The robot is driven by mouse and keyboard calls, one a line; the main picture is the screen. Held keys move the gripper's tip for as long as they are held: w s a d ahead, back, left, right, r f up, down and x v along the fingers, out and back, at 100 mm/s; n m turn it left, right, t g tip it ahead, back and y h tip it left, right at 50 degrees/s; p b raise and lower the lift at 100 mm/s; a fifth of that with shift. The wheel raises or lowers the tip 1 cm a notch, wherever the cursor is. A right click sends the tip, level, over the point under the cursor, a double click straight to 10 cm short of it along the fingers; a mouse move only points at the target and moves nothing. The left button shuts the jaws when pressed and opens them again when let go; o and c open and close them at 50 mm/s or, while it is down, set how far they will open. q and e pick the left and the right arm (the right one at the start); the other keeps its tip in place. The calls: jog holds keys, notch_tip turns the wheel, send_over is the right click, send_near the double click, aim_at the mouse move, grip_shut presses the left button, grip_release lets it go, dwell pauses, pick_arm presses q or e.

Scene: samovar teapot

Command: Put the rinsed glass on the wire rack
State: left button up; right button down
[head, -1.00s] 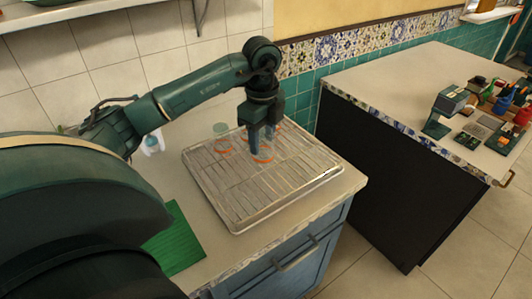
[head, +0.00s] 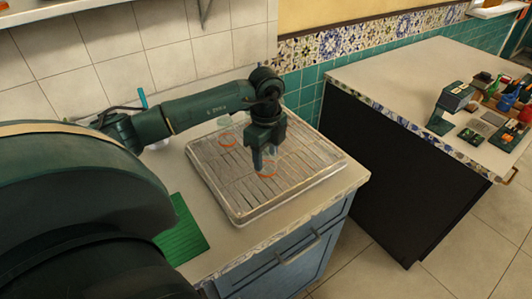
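The wire rack (head: 232,209) is a rectangular grid tray on the counter. My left gripper (head: 266,160) points down over the middle of the rack, with its fingers on either side of a clear glass (head: 267,171) with an orange band at its lower end. The fingers look closed on this glass. I cannot tell whether its lower end touches the rack wires. My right gripper is not in view.
A green ribbed mat (head: 182,232) lies on the counter left of the rack. The tiled wall is close behind. A second counter (head: 400,80) with small devices and a holder of tools stands to the right, across a gap. The rack's front part is clear.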

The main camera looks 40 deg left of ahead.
pick_arm(q)
jog(key=o, duration=0.3)
jog(key=shift+o, duration=0.2)
